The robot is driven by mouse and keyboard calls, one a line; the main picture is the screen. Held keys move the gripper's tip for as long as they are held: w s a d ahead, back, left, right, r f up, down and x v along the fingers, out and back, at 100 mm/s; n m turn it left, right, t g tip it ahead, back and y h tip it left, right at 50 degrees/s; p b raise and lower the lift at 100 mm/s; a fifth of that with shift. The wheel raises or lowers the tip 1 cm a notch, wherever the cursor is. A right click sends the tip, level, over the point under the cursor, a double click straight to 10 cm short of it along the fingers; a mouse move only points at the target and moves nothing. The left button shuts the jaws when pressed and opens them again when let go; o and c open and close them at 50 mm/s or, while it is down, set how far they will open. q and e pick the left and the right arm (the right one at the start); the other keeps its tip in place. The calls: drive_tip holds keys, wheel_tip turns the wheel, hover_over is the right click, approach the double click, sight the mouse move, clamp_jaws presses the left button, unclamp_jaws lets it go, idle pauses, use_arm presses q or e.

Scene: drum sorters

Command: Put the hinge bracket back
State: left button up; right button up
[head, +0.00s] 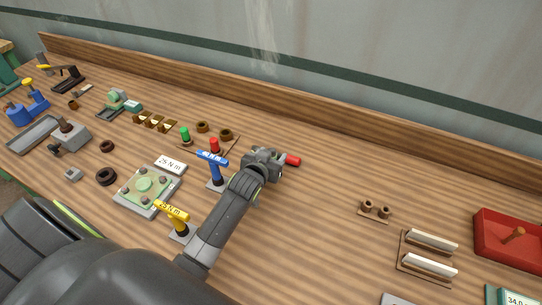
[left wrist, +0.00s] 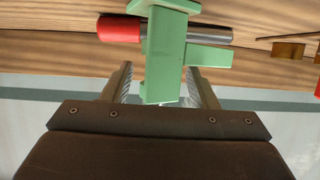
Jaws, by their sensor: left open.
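My left gripper (head: 264,162) is over the middle of the bench in the head view. In the left wrist view its two fingers (left wrist: 160,82) are apart. A green angular piece (left wrist: 163,75), which looks like the hinge bracket, has its lower end between them. I cannot tell whether either finger touches it. A red-ended metal rod (left wrist: 120,29) lies across behind or through the green piece. Its red end (head: 292,160) also shows just right of the gripper in the head view. The green piece is hidden by the gripper there. My right gripper is out of view.
A blue T-handle tool (head: 213,168) and a yellow one (head: 174,215) stand close left of my arm. A plate with a green disc (head: 148,190) lies further left. Bench between is clear.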

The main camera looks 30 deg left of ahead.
use_arm(q)
drive_tip(key=shift+r, duration=0.15)
drive_tip(key=shift+s, duration=0.2)
drive_tip(key=v, duration=1.1)
drive_tip(key=shift+s+r+b, duration=0.2)
drive_tip(key=shift+b, duration=0.25)
drive_tip(key=shift+d, duration=0.1)
